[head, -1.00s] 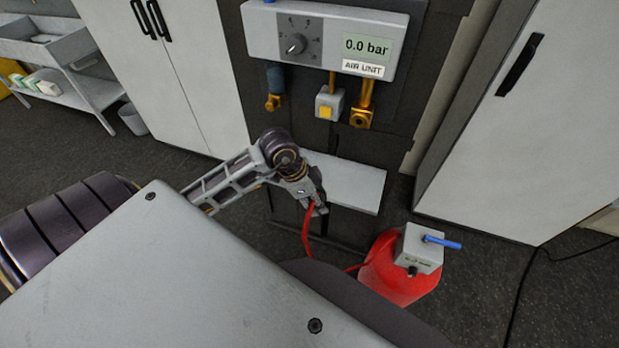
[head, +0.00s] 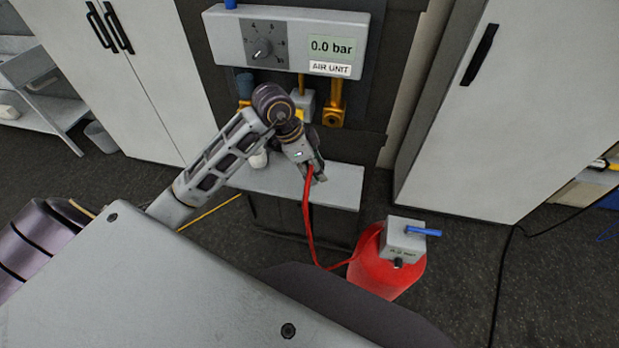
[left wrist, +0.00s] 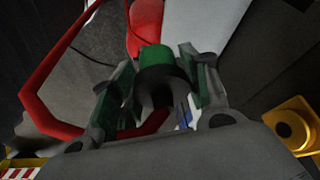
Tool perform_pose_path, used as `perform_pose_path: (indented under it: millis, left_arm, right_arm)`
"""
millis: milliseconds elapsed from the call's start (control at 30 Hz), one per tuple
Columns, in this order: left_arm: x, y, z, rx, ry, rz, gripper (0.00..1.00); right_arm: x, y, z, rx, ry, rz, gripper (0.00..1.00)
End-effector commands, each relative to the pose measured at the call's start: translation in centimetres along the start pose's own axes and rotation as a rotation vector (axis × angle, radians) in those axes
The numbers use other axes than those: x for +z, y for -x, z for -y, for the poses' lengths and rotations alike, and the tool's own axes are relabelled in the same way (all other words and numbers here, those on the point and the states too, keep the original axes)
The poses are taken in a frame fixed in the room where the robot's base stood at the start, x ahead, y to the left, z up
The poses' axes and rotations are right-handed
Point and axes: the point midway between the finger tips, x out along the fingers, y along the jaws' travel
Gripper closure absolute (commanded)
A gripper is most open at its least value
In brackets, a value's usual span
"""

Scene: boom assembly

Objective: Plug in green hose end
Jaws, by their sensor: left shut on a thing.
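My left gripper (head: 313,177) is in front of the air unit (head: 290,40), above a grey shelf and below the brass outlets. In the left wrist view my left gripper (left wrist: 155,85) is shut on the green hose end (left wrist: 155,57), which has a green tip and a dark collar. The red hose (head: 308,225) hangs from the gripper down to a red round body on the floor. A brass outlet (head: 334,105) is right of and above the gripper; a brass fitting with a dark hole (left wrist: 290,125) shows in the left wrist view. My right gripper is not in view.
The grey shelf (head: 335,185) lies under the gripper. A red round body (head: 385,275) with a grey box (head: 405,238) and blue lever stands on the floor to the right. Cabinets (head: 520,110) flank the unit. The air unit display reads 0.0 bar.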

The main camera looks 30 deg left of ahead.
Motion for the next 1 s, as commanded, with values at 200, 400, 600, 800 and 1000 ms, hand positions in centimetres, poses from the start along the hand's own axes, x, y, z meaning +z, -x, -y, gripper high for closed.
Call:
perform_pose_path:
  millis: [200,400,600,800,1000]
  left_arm:
    - [-1.1,1.1,0.7,-0.001,-0.001,-0.001,0.75]
    - [-1.6,1.7,1.1,-0.001,0.0,-0.001,0.75]
    - [-2.0,2.1,1.4,0.0,0.0,-0.001,0.75]
    - [-2.2,2.4,1.5,0.001,0.0,0.0,0.75]
    - [-2.2,2.4,1.5,0.0,0.0,0.0,0.75]
  right_arm:
    - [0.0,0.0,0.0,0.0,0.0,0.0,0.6]
    - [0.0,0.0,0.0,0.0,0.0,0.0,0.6]
    - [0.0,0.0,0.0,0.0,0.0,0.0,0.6]
    - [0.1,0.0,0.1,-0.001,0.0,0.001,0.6]
    - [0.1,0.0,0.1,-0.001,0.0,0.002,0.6]
